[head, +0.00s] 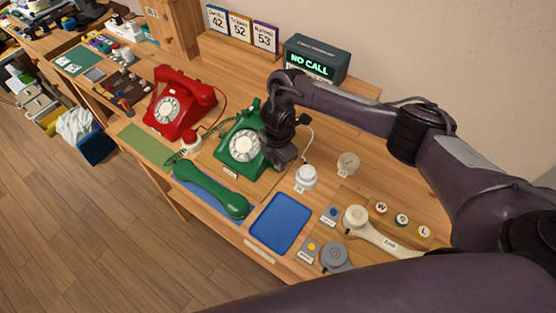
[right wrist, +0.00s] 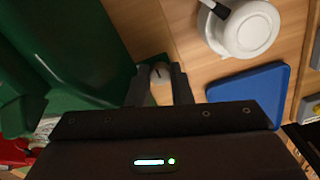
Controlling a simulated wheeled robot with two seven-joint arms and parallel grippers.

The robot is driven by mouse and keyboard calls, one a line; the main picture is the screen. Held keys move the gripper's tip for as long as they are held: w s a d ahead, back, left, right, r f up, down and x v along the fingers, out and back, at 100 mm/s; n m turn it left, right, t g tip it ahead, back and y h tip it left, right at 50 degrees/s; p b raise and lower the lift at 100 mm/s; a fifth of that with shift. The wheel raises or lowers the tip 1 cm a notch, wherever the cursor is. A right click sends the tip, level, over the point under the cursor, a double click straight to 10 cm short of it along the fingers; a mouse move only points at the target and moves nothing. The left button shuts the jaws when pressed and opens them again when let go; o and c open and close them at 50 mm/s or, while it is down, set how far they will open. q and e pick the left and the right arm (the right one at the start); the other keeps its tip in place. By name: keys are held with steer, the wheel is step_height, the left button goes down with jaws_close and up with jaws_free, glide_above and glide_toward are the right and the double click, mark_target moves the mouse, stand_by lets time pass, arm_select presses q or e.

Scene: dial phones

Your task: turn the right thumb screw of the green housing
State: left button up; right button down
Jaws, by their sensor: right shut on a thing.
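The green housing (head: 248,122) is a dial phone with a white dial (head: 240,145), standing upright on the wooden bench. Its green side fills the left of the right wrist view (right wrist: 92,40). My right gripper (head: 281,160) points down at the housing's right side. In the right wrist view its two fingers (right wrist: 159,82) are closed on a small pale round thumb screw (right wrist: 160,72) with a dark mark, low beside the green wall. The head view hides the screw behind the gripper. My left gripper is not in view.
The green handset (head: 210,190) lies in front of the housing. A blue tray (head: 281,221) and a white round part (head: 306,177) are close by on the right. A red phone (head: 180,105) stands left, and a NO CALL display (head: 314,62) stands behind.

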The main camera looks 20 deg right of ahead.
steer(key=c, duration=1.3)
jaws_free()
steer(key=shift+r, duration=0.1)
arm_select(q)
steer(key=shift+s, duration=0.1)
arm_select(e)
steer(key=shift+r, duration=0.1)
steer(key=shift+w+r+p, duration=0.15)
steer(key=shift+r+p, duration=0.3)
steer(key=r+p, duration=0.1)
steer(key=r, duration=0.1)
steer(key=r+p, duration=0.4)
steer(key=shift+s+r, duration=0.25)
steer(key=shift+s+r+p, duration=0.1)
steer(key=shift+r+p, duration=0.15)
steer(key=shift+p, duration=0.15)
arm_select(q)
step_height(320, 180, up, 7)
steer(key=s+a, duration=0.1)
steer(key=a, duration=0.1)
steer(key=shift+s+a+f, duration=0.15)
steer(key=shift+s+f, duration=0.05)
arm_select(e)
steer(key=shift+d+f, duration=0.1)
steer(key=shift+f, duration=0.05)
